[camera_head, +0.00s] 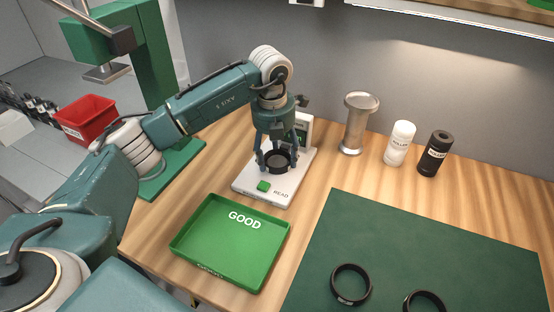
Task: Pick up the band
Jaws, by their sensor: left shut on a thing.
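My left gripper (279,163) is over the white reader (254,184), pointing down. Its fingers are shut on a black band (279,168), which is at the upper part of the reader's plate. I cannot tell whether this band touches the plate. Another black band (334,283) lies flat on the dark green mat (420,235), and a further black band (407,300) lies to its right, partly cut off by the bottom edge. My right gripper is not in view.
A green tray marked GOOD (206,255) sits in front of the reader. A metal stand (355,125), a white bottle (399,143) and a black bottle (435,154) stand at the back. A red bin (88,119) is at the left, beside a green machine (151,65).

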